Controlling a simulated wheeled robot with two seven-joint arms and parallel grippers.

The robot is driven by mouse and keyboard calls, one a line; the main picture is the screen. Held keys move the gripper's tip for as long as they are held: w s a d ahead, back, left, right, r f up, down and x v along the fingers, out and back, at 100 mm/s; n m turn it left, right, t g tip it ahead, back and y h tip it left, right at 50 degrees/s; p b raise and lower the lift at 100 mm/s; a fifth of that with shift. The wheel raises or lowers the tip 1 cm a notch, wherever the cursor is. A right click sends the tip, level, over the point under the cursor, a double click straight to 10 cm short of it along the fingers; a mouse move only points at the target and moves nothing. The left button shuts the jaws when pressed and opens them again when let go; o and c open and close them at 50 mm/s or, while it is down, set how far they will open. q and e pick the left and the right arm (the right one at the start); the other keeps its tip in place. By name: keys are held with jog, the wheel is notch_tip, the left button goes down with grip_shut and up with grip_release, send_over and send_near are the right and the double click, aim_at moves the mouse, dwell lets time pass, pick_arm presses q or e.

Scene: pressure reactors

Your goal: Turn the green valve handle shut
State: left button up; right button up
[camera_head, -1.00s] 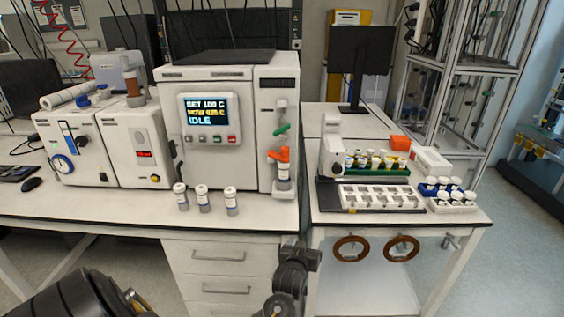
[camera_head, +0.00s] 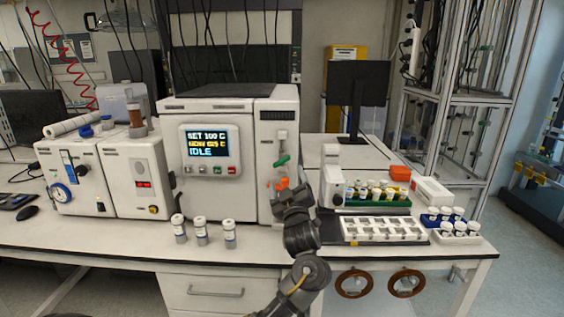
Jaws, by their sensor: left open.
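The green valve handle (camera_head: 281,160) sticks out from the right side of the white reactor cabinet's front (camera_head: 215,125). It slants up to the right. An orange handle (camera_head: 282,184) sits below it and is partly hidden. My left gripper (camera_head: 287,192) is open in front of the orange handle, a little below the green handle. It appears apart from the green handle, and nothing shows held in it. It hides the fittings beneath the orange handle. My right gripper is not in view.
Several capped vials (camera_head: 201,230) stand at the bench's front edge, left of my arm. A vial rack (camera_head: 378,195) and a white-slotted tray (camera_head: 386,229) lie to the right. The display (camera_head: 206,142) reads IDLE. Bare bench top (camera_head: 110,236) shows at the left front.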

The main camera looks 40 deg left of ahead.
aim_at(282, 159)
pick_arm(q)
jog(key=p+x, duration=0.2)
jog(key=x, duration=0.6)
jog(key=shift+w+a+r, duration=0.15)
jog(key=shift+w+a, duration=0.2)
jog(key=shift+a, duration=0.05)
jog(key=c, duration=1)
